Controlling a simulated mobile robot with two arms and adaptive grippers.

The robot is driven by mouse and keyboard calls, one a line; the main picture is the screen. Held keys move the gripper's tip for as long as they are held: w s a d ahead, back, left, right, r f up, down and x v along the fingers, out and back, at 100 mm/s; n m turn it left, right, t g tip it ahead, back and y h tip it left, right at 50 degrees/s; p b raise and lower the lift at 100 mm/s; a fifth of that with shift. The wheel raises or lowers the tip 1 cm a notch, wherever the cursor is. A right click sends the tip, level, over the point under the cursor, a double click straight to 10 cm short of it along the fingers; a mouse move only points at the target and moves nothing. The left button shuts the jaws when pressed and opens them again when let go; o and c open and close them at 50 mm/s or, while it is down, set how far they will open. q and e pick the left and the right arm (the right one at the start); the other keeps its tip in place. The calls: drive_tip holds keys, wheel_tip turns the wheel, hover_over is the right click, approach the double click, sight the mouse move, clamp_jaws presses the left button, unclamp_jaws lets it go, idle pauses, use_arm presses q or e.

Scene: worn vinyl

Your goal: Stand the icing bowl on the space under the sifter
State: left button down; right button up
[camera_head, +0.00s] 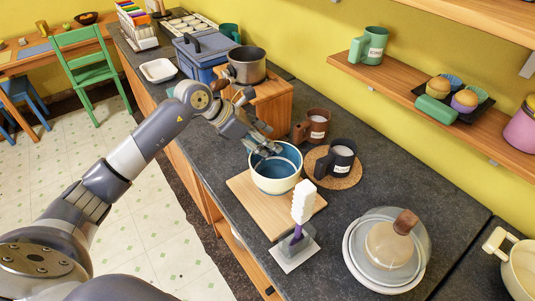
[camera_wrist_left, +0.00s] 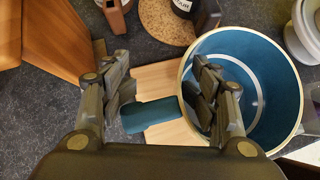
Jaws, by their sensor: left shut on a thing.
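A bowl (camera_head: 276,185), cream outside and blue inside, likely the icing bowl, stands on a light wooden board (camera_head: 250,208). It also shows in the left wrist view (camera_wrist_left: 291,75). My left gripper (camera_head: 265,148) is at its far left rim. In the left wrist view, its fingers (camera_wrist_left: 160,105) are on either side of a teal block (camera_wrist_left: 152,115); one finger overlaps the bowl. I cannot tell whether the block belongs to the bowl. A grey pot-like vessel (camera_head: 246,63), possibly the sifter, sits on a wooden stand (camera_head: 270,103). My right gripper is not in view.
A brown mug (camera_head: 317,124) and a black mug (camera_head: 341,160) on a cork mat (camera_head: 320,178) stand close behind the bowl. A white-headed brush (camera_head: 303,202) stands upright in front. A glass dome (camera_head: 391,246) is at right. Dark counter (camera_head: 205,155) is clear left of the board.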

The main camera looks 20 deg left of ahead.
sight(269, 163)
use_arm(q)
drive_tip(key=shift+w+f+p, duration=0.15)
drive_tip(key=shift+f+p, duration=0.5)
drive_tip(key=shift+f, duration=1.6)
drive_tip(key=shift+d+f, duration=0.1)
drive_tip(key=shift+f, duration=0.05)
drive_tip(key=shift+c, duration=2.3)
unclamp_jaws()
